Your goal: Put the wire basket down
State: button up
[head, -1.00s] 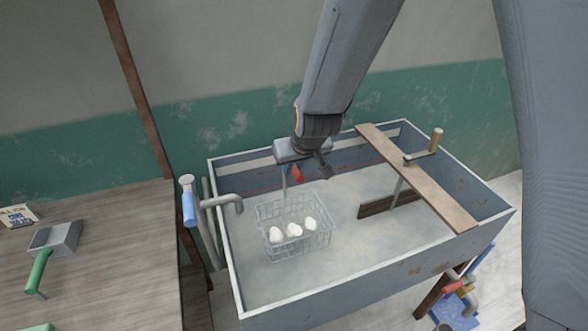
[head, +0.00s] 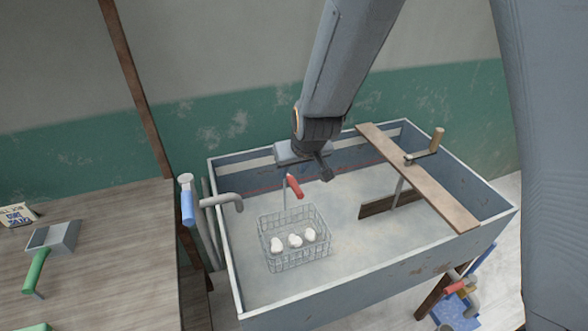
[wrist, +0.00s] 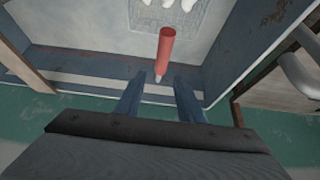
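The wire basket (head: 297,262) is in the left part of the blue-grey trough, upright, apparently resting on the trough's pale grey surface. It holds white rounded lumps (head: 295,241). A thin upright rod rises from it to a red handle (head: 294,187). My gripper (head: 304,166) is above the basket, just above the handle. In the wrist view, the two fingers (wrist: 159,80) are spread, with a gap on each side of the red handle (wrist: 166,50), which lies just beyond their tips. Part of the basket (wrist: 178,18) shows at the top of that view.
The trough (head: 350,290) has raised walls. A plank (head: 420,178) with a wooden-handled crank crosses its right part. A grey pipe spout (head: 222,200) reaches over the left wall. A wooden table (head: 110,260) at left carries a green-handled scoop (head: 50,245).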

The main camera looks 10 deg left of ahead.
jog(key=shift+r+p, duration=0.3)
jog(key=shift+r, duration=0.05)
jog(key=p+v, duration=0.6)
jog(key=v, duration=0.6)
jog(key=s+d+r+m+g+h, duration=0.1)
jog(key=s+d, duration=0.4)
jog(key=d, duration=0.6)
jog(key=s+d+r+m+g+h, duration=0.1)
jog(key=s+d+m, duration=0.3)
jog(key=d, duration=0.8)
jog(key=shift+s+d+r+g+h, duration=0.2)
jog(key=shift+s+r+g+h, duration=0.15)
jog(key=shift+s, duration=0.8)
jog(key=shift+f, duration=0.1)
